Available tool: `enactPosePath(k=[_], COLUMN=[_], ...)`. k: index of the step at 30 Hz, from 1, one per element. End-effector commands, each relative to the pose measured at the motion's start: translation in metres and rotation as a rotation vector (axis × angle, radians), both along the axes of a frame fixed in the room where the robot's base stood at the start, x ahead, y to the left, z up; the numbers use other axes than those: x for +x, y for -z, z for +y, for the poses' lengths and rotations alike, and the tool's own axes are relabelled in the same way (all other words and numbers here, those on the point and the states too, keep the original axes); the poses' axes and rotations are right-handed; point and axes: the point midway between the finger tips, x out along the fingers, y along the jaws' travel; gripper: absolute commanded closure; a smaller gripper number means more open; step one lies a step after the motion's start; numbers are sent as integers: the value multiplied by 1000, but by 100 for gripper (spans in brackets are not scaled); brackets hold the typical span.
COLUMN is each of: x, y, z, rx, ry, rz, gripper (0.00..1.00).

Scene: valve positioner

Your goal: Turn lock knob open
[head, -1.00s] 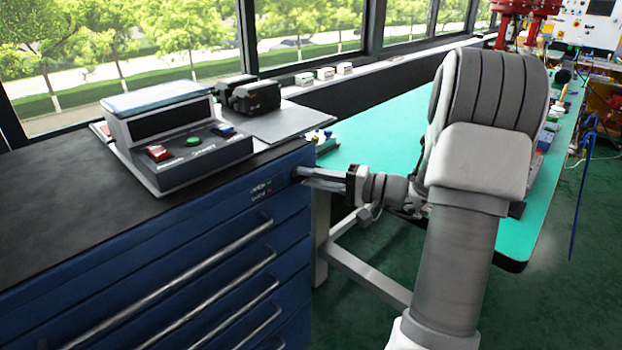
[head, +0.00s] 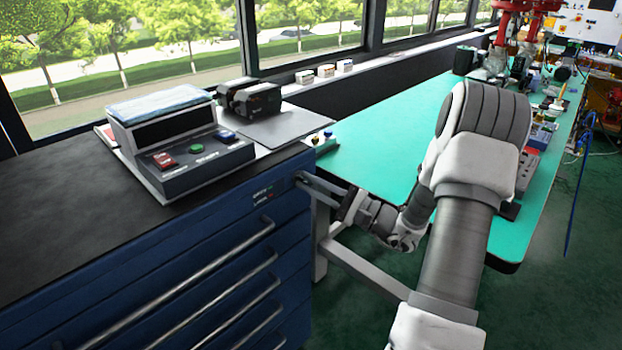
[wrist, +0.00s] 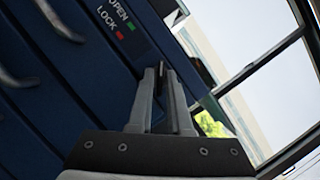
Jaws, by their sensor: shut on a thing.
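The lock knob sits at the upper right corner of the blue drawer cabinet (head: 215,218). My gripper (head: 304,181) reaches it from the right, its fingers at the cabinet front. In the wrist view my gripper (wrist: 163,68) has its two fingers closed together at the tips against the blue face. The knob is hidden between the fingertips, so its angle cannot be read. Beside it are the OPEN label (wrist: 118,12) with a green mark and the LOCK label (wrist: 105,21) with a red mark.
A grey control box (head: 200,155) with red, green and blue buttons stands on the cabinet's black top. Drawer handles (head: 220,245) stick out below. A teal workbench (head: 385,135) stands behind my arm. Windows run along the back.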

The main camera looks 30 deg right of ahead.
Motion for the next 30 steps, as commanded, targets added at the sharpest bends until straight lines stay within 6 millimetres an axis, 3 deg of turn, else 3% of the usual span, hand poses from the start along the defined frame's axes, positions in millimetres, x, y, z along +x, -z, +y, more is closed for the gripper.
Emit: enactPosePath(k=[21,22,25,30], x=[0,0,0,0], y=[1,1,1,1], z=[0,0,0,0], rx=[73,73,72,72], ry=[2,2,1,0], rz=[28,28,28,27], gripper=[100,81,63,60])
